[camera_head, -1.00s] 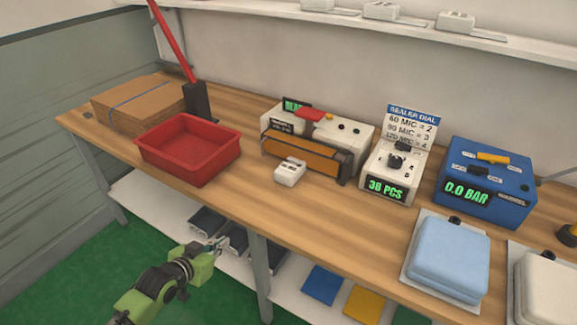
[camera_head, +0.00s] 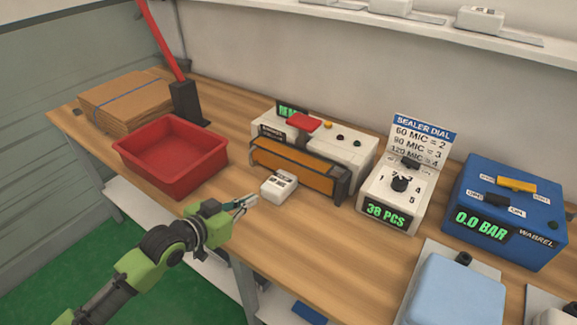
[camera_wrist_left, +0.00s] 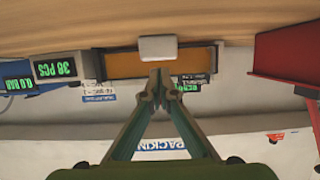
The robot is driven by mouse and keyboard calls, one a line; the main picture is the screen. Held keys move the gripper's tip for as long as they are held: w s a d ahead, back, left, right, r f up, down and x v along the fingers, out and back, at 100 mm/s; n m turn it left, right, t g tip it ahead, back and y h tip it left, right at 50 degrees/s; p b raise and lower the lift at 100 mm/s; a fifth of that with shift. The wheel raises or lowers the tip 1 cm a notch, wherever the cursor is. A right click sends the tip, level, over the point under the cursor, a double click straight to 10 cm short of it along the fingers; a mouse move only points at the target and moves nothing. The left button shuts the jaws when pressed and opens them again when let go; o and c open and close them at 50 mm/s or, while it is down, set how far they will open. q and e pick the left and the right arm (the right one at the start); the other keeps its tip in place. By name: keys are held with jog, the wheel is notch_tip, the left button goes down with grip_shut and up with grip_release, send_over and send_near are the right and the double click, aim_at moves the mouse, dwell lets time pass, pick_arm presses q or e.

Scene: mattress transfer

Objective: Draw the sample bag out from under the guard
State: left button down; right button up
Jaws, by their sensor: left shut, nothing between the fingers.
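The sample bag appears to be the small white packet (camera_head: 279,186) with dark print, at the front of the sealer. Its back edge lies close to the orange-brown guard (camera_head: 292,168); I cannot tell how much is under it. The white packet (camera_wrist_left: 158,48) and the guard (camera_wrist_left: 122,64) also show in the left wrist view, which is upside down. My left gripper (camera_head: 248,203) is shut and empty, just left of and in front of the packet, apart from it. Its fingertips (camera_wrist_left: 160,80) point toward the packet in the wrist view. My right gripper is not in view.
A red tray (camera_head: 172,157) stands left of the sealer (camera_head: 345,155). A white counter box (camera_head: 392,197) reading 38 PCS and a blue vacuum unit (camera_head: 507,212) stand to the right. Bare wood lies in front of the sealer.

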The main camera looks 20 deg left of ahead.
pick_arm(q)
jog(key=shift+w+d, duration=0.15)
jog(key=shift+w, duration=0.3)
jog(key=shift+w+d, duration=0.1)
jog(key=shift+w, duration=0.2)
jog(key=shift+w+d+r, duration=0.1)
jog(key=shift+w+r, duration=0.05)
jog(key=shift+w, duration=0.15)
jog(key=p, duration=0.1)
send_near(284, 175)
jog(key=shift+w+d, duration=0.1)
jog(key=shift+w, duration=0.15)
jog(key=w, duration=0.1)
jog(key=w+d, duration=0.1)
jog(key=w, duration=0.1)
jog(key=w+d, duration=0.1)
jog(key=w, duration=0.1)
jog(key=shift+w+p, duration=0.2)
jog(key=shift+p, duration=0.2)
jog(key=shift+s+a+f+p, duration=0.1)
jog(key=shift+f+p, duration=0.2)
jog(key=shift+f, duration=0.3)
jog(key=shift+f+b, duration=0.35)
jog(key=shift+s+f, duration=0.1)
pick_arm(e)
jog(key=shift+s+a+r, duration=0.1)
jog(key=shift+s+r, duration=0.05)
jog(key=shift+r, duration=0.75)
